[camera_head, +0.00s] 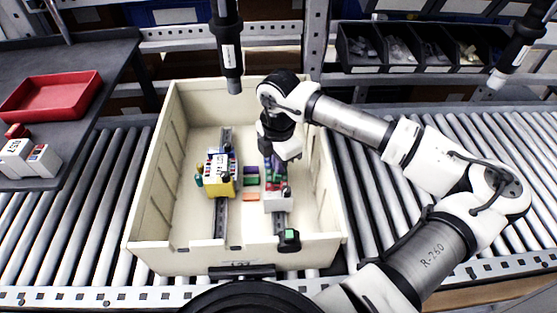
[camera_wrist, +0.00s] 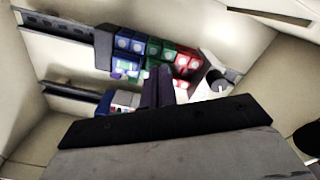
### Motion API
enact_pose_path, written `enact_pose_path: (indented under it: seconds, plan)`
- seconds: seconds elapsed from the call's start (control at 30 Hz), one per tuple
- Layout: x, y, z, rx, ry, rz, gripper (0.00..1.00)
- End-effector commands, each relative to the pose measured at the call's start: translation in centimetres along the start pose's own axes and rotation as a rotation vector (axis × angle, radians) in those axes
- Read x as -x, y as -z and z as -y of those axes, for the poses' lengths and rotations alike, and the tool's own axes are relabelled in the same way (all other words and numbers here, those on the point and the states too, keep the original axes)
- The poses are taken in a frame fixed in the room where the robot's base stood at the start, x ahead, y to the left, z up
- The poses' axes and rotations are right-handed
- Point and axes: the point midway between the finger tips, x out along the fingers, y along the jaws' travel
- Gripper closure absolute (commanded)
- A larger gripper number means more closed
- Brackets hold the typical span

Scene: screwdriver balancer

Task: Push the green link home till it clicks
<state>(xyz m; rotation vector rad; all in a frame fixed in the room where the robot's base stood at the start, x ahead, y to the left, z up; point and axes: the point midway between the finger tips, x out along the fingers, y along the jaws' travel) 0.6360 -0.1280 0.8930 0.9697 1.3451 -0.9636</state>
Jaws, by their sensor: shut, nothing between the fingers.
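A row of blue, green and red terminal blocks sits on the right-hand rail (camera_head: 280,219) inside the cream crate. In the wrist view the green block (camera_wrist: 167,54) is between the blue block (camera_wrist: 130,43) and the red block (camera_wrist: 188,63). I cannot tell a separate green link from the green block, nor how deep it sits. My gripper (camera_wrist: 160,83) is shut and empty, pointing down close to this row. Whether its tips touch the row is unclear. In the head view my wrist partly hides the row.
The cream crate (camera_head: 147,190) stands on a roller conveyor, its walls close around my gripper. A yellow block (camera_head: 222,185) is on the left rail. Purple (camera_head: 251,181) and orange (camera_head: 250,197) pieces lie between the rails. A dark hanging tool (camera_head: 229,55) is above the crate's back.

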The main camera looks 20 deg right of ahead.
Motion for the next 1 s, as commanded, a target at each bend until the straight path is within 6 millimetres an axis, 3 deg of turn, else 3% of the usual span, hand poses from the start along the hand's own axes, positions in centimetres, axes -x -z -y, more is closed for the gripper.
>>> enact_pose_path:
  seconds: [0.17, 0.8, 1.0]
  plan:
    - [-0.1, -0.2, 0.2, -0.003, 0.008, 0.003, 1.00]
    - [4.8, -0.1, 0.1, -0.001, 0.003, 0.003, 1.00]
    - [5.0, -0.1, 0.0, -0.001, 0.002, 0.003, 1.00]
